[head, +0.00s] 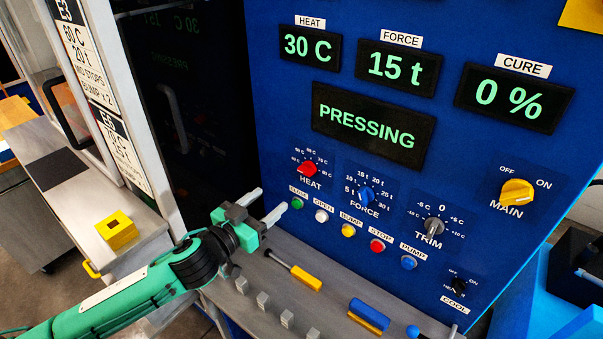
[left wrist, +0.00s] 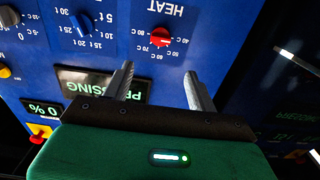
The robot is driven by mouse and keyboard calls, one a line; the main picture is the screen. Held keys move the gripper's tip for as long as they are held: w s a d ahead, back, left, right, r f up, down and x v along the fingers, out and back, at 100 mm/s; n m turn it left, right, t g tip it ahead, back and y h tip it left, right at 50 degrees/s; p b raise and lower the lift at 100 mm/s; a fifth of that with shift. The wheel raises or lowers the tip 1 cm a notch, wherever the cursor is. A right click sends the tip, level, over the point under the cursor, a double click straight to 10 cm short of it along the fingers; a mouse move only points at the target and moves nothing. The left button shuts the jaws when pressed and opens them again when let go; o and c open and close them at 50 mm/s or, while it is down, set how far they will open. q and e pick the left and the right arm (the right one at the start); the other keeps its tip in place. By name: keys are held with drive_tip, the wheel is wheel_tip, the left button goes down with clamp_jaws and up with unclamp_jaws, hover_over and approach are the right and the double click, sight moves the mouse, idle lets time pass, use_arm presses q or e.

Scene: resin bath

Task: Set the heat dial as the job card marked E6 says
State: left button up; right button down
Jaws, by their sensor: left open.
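The red heat dial (head: 308,169) is on the blue panel under the display that reads PRESSING. Its pointer setting is too small to tell. It also shows in the left wrist view (left wrist: 160,37), beyond the fingers and apart from them. The heat display (head: 309,47) reads 30 C. A lower job card (head: 122,152) at the left seems to read 70 C and 15 t; its heading is hard to read. The card above it (head: 80,45) seems to be E3, with 60 C and 20 t. My left gripper (head: 263,205) is open and empty, below and left of the dial. My right gripper is out of view.
A row of buttons, from green (head: 297,203) to blue (head: 409,262), lies under the dials. The blue force dial (head: 366,194), the trim dial (head: 433,225) and the yellow main switch (head: 517,192) are to the right. A ledge with a yellow-handled tool (head: 306,277) lies below.

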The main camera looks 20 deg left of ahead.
sight(304, 172)
use_arm(q)
drive_tip(key=p+x, duration=0.4)
drive_tip(key=x, duration=0.8)
drive_tip(key=shift+w, duration=0.1)
drive_tip(key=shift+w+d+f+p, duration=0.1)
drive_tip(key=shift+w+d+p, duration=0.15)
drive_tip(key=shift+w+p, duration=0.25)
drive_tip(key=shift+c, duration=0.5)
drive_tip(key=c, duration=0.9)
